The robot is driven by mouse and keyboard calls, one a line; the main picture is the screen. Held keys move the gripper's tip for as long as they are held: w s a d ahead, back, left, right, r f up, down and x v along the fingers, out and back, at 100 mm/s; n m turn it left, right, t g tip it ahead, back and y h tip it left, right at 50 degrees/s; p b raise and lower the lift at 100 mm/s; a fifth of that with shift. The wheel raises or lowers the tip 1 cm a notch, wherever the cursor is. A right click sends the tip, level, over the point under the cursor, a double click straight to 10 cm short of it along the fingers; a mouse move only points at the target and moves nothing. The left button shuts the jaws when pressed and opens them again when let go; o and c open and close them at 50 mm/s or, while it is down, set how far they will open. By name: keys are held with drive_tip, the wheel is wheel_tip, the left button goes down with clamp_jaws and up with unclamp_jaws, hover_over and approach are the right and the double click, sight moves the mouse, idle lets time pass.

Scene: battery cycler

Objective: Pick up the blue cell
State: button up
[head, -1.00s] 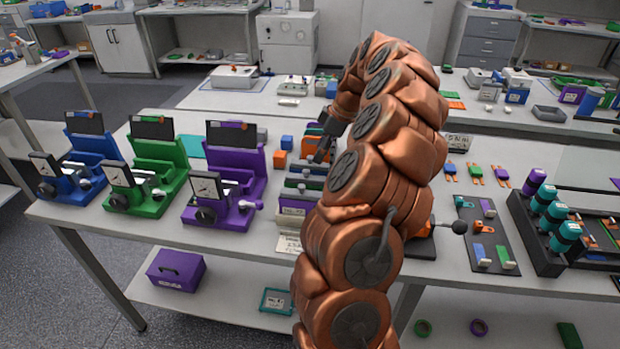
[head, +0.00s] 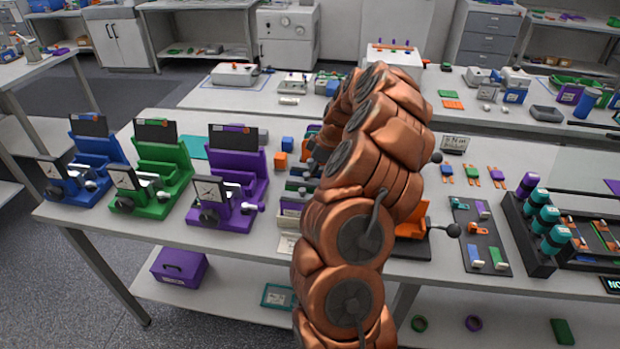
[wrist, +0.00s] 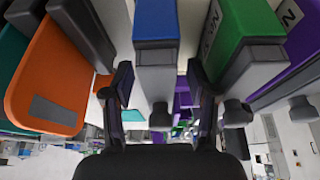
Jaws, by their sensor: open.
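In the wrist view, a blue block (wrist: 157,22) with a grey band and a pale lower part, which looks like the blue cell, stands at the top middle. My gripper (wrist: 161,88) is open. Its two dark fingers point toward the block, one on each side of it in the picture, with gaps visible. I cannot tell how deep the block is between them. In the head view my copper-coloured arm hides the gripper and most of the rack (head: 292,212) under it.
A green block (wrist: 243,22) stands close right of the blue one, and an orange panel (wrist: 45,85) is close left. In the head view, a purple fixture (head: 232,185), a small blue cube (head: 288,143) and an orange cube (head: 281,160) are left of my arm. An orange device (head: 412,245) is right.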

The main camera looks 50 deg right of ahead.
clamp_jaws()
idle(0.5)
